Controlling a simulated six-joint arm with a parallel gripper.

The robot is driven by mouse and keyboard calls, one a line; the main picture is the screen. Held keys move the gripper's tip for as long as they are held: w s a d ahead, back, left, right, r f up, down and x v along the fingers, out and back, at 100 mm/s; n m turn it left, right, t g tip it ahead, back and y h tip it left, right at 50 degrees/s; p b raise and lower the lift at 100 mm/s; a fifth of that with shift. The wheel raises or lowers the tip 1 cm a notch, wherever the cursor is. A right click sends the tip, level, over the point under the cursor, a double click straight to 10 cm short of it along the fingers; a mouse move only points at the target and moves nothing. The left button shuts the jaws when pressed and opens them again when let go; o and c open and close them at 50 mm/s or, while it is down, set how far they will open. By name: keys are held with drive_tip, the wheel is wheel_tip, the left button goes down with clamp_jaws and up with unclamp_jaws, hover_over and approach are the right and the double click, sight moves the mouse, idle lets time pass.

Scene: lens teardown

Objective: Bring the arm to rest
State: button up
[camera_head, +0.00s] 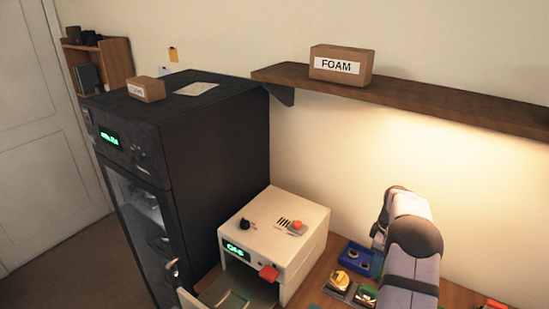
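My arm (412,250) shows at the lower right of the head view, in pale grey and dark segments. It is bent at the top and runs down past the picture's lower edge. My gripper is not in view, so I cannot see whether it holds anything.
A white machine (310,243) with a green display stands left of my arm, its front flap (235,299) seemingly open. A blue tray (356,258) and small parts lie between them. A tall black cabinet (215,135) stands further left. A shelf (440,104) with a FOAM box (341,55) hangs above.

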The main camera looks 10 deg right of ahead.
drive_tip(key=s+a+f+m+g+y, duration=0.1)
drive_tip(key=s+a+f+m, duration=0.35)
drive_tip(key=s+m, duration=0.25)
drive_tip(key=s+a+f+m+g, duration=0.1)
drive_tip(key=s+a+f+m, duration=0.2)
drive_tip(key=s+a+m, duration=0.3)
drive_tip(key=s+a+r+n+b, duration=0.2)
drive_tip(key=s+a+r+b, duration=0.3)
drive_tip(key=s+a, duration=0.95)
drive_tip(key=w+a+r+n+t+h, duration=0.1)
drive_tip(key=w+a+r+n+t, duration=0.1)
drive_tip(key=w+a+r, duration=0.15)
wheel_tip(320, 180, down, 19)
drive_tip(key=b, duration=1.9)
drive_tip(key=shift+f+b, duration=0.15)
drive_tip(key=shift+b, duration=0.25)
